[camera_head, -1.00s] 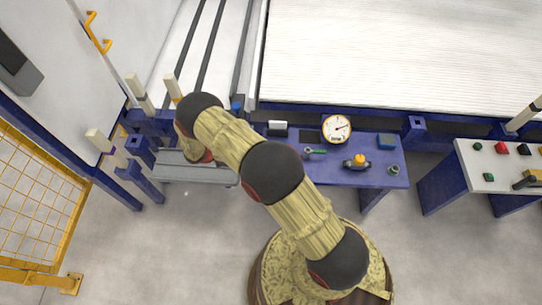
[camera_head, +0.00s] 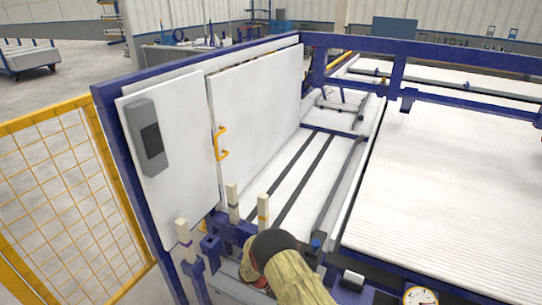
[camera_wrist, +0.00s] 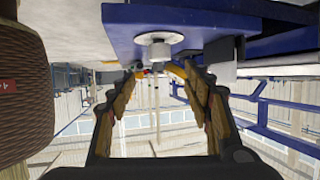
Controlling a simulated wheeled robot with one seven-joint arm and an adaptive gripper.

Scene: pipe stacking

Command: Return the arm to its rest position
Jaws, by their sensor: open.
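My arm (camera_head: 285,270) shows at the bottom of the head view, bent and covered in a yellowish sleeve with a dark joint. My gripper is out of the head view's sight. In the wrist view my gripper (camera_wrist: 160,84) has its two brown-and-black fingers spread apart. No held object shows between the fingers. A blue structure with a pale round fitting (camera_wrist: 156,50) lies beyond the fingertips at the top of the wrist view; I cannot tell the distance.
A white machine with a blue frame and a door with a yellow handle (camera_head: 219,142) stands ahead. A yellow mesh fence (camera_head: 70,195) is at left. Cream-topped posts (camera_head: 183,232) stand near my arm. A round gauge (camera_head: 420,296) sits at the bottom right.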

